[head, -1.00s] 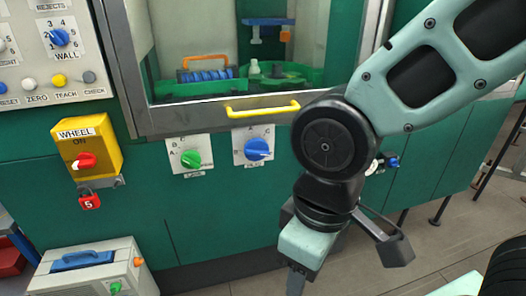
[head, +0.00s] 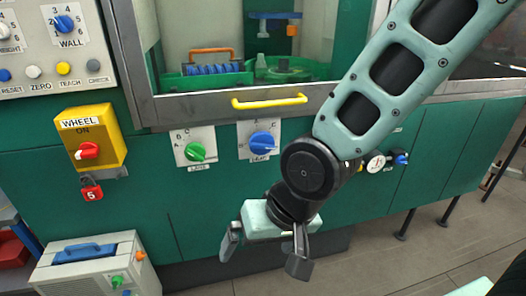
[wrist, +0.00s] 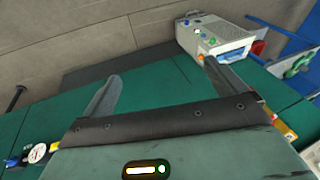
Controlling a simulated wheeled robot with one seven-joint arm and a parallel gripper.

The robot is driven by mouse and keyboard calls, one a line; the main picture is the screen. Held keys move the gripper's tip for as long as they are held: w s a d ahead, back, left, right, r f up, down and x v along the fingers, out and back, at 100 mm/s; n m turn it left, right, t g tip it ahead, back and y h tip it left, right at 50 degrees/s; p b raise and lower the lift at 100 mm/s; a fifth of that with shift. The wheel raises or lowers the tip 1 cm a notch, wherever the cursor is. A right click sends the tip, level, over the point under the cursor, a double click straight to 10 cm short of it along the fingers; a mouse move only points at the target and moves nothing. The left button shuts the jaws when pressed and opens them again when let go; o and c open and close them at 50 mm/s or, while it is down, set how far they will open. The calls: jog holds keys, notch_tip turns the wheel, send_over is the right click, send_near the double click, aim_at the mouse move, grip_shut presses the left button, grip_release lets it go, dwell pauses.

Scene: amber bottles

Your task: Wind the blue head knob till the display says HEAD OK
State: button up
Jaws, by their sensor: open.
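A blue knob (head: 262,142) sits on a white plate below the yellow handle, in the head view. It has position letters around it and a small label below that is too blurred to read surely; I take it for the head knob. My gripper (head: 265,250) is below it, clear of the panel knobs, with its fingers spread and nothing between them. In the wrist view the open fingers (wrist: 160,88) stand apart over green panel and grey floor. The knob does not show there. No display with readable text is in view.
A green knob (head: 195,151) is left of the blue one. A yellow WHEEL switch box (head: 92,137) with a red padlock juts out farther left. The yellow handle (head: 270,102) crosses above. A gauge and small blue knob (head: 400,159) are right. A grey case (head: 85,270) stands lower left.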

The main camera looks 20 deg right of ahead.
jog(key=w+a+f+m+t+y+b, duration=0.3)
jog(key=w+f+m+t, duration=0.15)
jog(key=w+m, duration=0.45)
jog(key=m+t+h+b, duration=0.6)
jog(key=m+t, duration=0.5)
jog(key=m, duration=1.8)
send_near(264, 147)
jog(key=shift+h, duration=0.4)
jog(key=w+p, duration=0.2)
jog(key=w, duration=0.9)
jog(key=shift+w+a+f, duration=0.1)
jog(key=shift+w, duration=0.05)
jog(key=shift+n, duration=0.3)
jog(key=c, duration=1)
